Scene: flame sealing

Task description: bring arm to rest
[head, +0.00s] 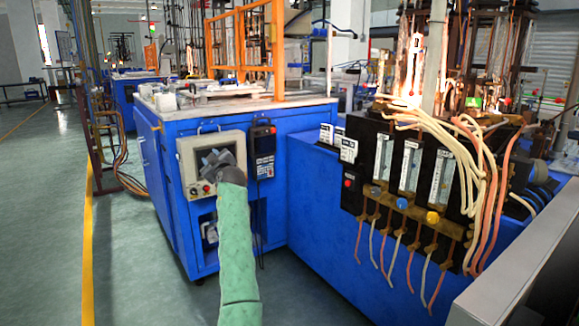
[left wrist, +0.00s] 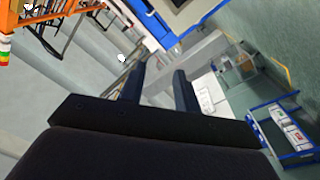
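One arm of mine in a green sleeve reaches up from the bottom of the head view, a little left of the middle. I take it as my left arm. Its grey gripper (head: 213,160) shows in front of the control panel (head: 190,158) of a blue machine; I cannot tell the distance between them. In the left wrist view the two dark fingers of the left gripper (left wrist: 162,88) stand apart with nothing held between them. My right gripper shows in neither view.
The blue machine (head: 170,190) stands ahead with an orange frame (head: 277,50) on top. A blue bench (head: 320,215) with hoses, gauges and glowing flames (head: 412,70) fills the right. Green floor (head: 45,200) is open at left. The wrist view shows a blue-rimmed tray (left wrist: 255,115).

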